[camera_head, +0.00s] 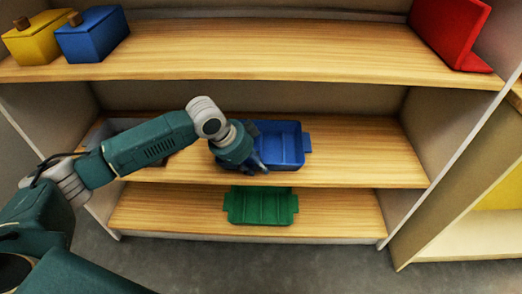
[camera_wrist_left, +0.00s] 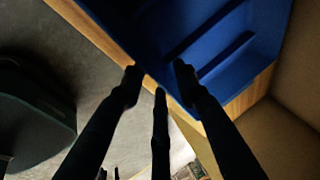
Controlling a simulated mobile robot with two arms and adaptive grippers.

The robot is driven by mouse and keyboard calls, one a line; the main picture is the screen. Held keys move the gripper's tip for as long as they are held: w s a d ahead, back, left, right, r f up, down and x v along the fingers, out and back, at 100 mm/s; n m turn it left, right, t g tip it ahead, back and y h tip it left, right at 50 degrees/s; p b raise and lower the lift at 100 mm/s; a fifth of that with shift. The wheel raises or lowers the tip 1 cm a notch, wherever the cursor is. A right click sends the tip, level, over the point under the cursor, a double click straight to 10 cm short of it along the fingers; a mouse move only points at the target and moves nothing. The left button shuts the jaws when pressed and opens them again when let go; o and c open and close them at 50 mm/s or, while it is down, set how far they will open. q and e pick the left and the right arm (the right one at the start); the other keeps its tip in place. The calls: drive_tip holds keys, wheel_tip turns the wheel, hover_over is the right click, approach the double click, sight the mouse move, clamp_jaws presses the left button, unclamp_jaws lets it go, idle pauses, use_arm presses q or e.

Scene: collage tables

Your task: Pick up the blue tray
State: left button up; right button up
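The blue tray (camera_head: 284,143) lies on the middle wooden shelf, with compartments facing up and a tab at its right end. My left gripper (camera_head: 257,164) is at its near left part, and my wrist hides the tray's left end. In the left wrist view the blue tray (camera_wrist_left: 212,45) fills the top centre and right. My right gripper is not in view.
A green tray (camera_head: 262,206) lies on the bottom shelf. A dark grey tray (camera_head: 108,132) is partly hidden behind my arm. The top shelf (camera_head: 260,50) holds a yellow box (camera_head: 33,45), a blue box (camera_head: 90,38) and a red object (camera_head: 447,35). The middle shelf's right side is clear.

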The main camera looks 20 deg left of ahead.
use_arm(q)
drive_tip(key=shift+f+p, duration=0.25)
drive_tip(key=shift+p, duration=0.1)
drive_tip(key=shift+c, duration=0.2)
clamp_jaws()
